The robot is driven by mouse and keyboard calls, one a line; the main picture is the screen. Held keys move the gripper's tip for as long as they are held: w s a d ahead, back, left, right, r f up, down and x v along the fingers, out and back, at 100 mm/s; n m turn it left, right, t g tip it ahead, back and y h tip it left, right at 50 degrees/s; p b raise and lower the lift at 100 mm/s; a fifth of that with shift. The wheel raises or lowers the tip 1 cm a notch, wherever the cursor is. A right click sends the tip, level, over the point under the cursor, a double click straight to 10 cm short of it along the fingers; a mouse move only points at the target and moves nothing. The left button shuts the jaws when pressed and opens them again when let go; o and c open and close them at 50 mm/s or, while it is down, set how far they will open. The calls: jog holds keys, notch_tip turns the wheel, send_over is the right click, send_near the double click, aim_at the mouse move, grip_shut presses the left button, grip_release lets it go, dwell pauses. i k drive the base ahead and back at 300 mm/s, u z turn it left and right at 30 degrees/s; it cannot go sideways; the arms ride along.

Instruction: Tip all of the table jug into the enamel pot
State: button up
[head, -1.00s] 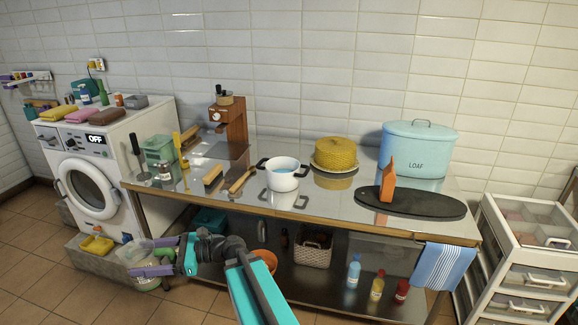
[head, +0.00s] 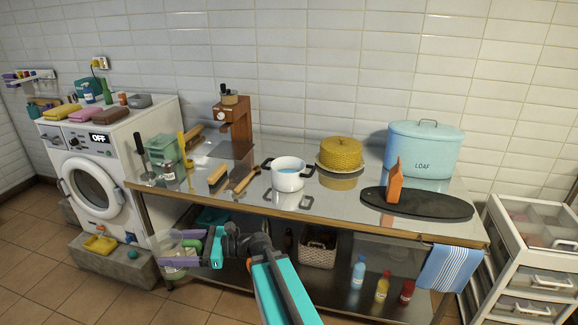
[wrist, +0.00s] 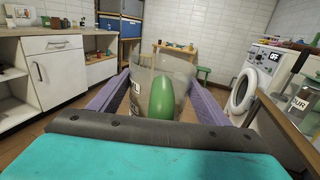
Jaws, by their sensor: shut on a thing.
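My gripper (head: 187,249) has its purple fingers closed around the table jug (head: 171,247), a clear vessel with a green part. It is in front of the steel table's left end, below the top. In the wrist view the jug (wrist: 142,84) stands roughly upright between the fingers, with a dark-lettered label and the green part (wrist: 163,97) facing me. I cannot tell how much it holds. The white enamel pot (head: 288,181) with dark handles stands on the table, right of and above my gripper, apart from it. Blue shows inside the pot.
A wooden brush (head: 217,174) and a wooden-handled tool (head: 243,180) lie left of the pot. The steel table's front edge (head: 340,222) lies between jug and pot. A washing machine (head: 105,170) is at left.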

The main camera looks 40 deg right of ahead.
aim_at(288, 172)
jog(key=u, duration=0.05)
jog(key=i, duration=1)
jog(key=z, duration=0.05)
